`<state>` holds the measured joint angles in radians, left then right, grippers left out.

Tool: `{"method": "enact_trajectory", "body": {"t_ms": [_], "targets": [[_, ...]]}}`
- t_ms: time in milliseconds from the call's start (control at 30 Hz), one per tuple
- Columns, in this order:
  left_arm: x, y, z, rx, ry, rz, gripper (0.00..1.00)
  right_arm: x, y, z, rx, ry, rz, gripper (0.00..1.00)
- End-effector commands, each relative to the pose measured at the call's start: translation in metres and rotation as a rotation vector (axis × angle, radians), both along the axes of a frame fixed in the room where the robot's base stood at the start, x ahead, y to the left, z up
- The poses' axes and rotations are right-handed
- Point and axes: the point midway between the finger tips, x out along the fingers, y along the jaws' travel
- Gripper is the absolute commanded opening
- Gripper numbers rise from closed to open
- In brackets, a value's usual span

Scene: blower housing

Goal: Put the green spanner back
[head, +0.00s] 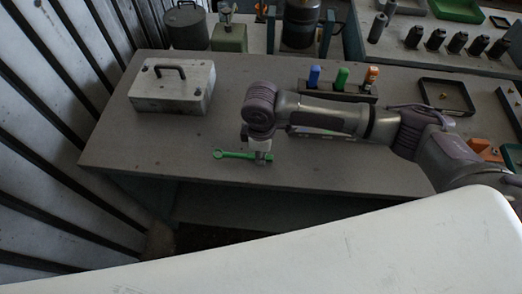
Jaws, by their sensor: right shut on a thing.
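The green spanner (236,154) is at the front part of the grey table (120,150), left of centre, lying roughly level with its ring end to the left. My right gripper (263,159) points down and is shut on the spanner near its right end. The fingers and wrist partly hide that end. I cannot tell whether the spanner touches the tabletop or is just above it. My left gripper is not in view.
A white box with a black handle (173,86) stands at the table's left. A rack with blue, green and orange-topped items (340,90) stands behind my right arm. A black tray (446,96) lies at the right. The table's left front is clear.

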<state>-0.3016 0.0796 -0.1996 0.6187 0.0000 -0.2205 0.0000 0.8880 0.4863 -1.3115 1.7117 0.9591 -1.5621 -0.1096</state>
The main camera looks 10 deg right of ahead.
Motion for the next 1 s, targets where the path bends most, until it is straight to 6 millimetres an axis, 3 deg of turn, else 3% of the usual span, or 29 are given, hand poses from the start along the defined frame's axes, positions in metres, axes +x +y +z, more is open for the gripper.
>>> {"method": "enact_trajectory", "body": {"t_ms": [967, 1000], "targets": [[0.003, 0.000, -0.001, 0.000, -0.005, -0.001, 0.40, 0.000, 0.000, -0.012, 0.000, 0.000, 0.000, 0.00], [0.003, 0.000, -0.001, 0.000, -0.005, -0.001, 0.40, 0.000, 0.000, -0.013, 0.000, 0.000, 0.000, 0.17]]}}
